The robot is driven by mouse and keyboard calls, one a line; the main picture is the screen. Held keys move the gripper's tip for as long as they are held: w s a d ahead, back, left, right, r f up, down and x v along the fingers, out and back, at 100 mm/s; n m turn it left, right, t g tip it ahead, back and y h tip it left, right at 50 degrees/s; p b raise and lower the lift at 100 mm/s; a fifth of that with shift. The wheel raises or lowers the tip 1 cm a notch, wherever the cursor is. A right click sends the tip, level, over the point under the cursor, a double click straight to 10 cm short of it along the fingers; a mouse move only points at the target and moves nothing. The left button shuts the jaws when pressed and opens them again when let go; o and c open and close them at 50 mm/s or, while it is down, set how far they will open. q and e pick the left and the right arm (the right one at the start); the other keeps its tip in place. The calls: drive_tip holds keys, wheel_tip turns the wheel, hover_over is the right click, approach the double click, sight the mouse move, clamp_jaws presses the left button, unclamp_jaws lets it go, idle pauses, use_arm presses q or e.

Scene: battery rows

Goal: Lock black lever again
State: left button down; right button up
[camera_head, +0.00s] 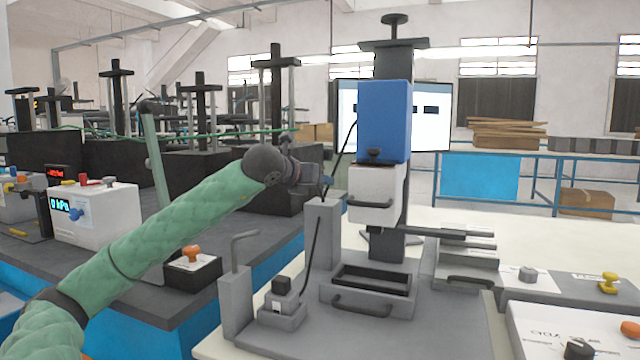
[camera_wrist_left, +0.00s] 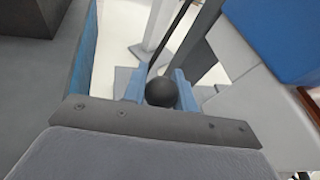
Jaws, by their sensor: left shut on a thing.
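My left gripper (camera_head: 325,183) reaches in from the left beside the press, level with its white head block. In the left wrist view the two blue fingers (camera_wrist_left: 160,88) are closed on a round black knob (camera_wrist_left: 160,93), which I take to be the end of the black lever. The lever's shaft is mostly hidden there. In the head view the gripper hides the knob. The press has a blue upper housing (camera_head: 384,122) and a white block (camera_head: 376,194) with a dark handle. My right gripper is not in view.
A grey tray (camera_head: 368,292) with a handle sits under the press. A grey post (camera_head: 322,235) and a smaller post with a bent rod (camera_head: 236,300) stand left of it. A dark bench with a white meter box (camera_head: 95,212) and an orange-knobbed box (camera_head: 192,271) lies further left.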

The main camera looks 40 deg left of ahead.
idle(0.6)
use_arm(q)
drive_tip(key=c, duration=1.1)
unclamp_jaws()
drive_tip(key=shift+s, duration=0.15)
drive_tip(key=shift+b+v, duration=0.45)
drive_tip(key=shift+v, duration=3.3)
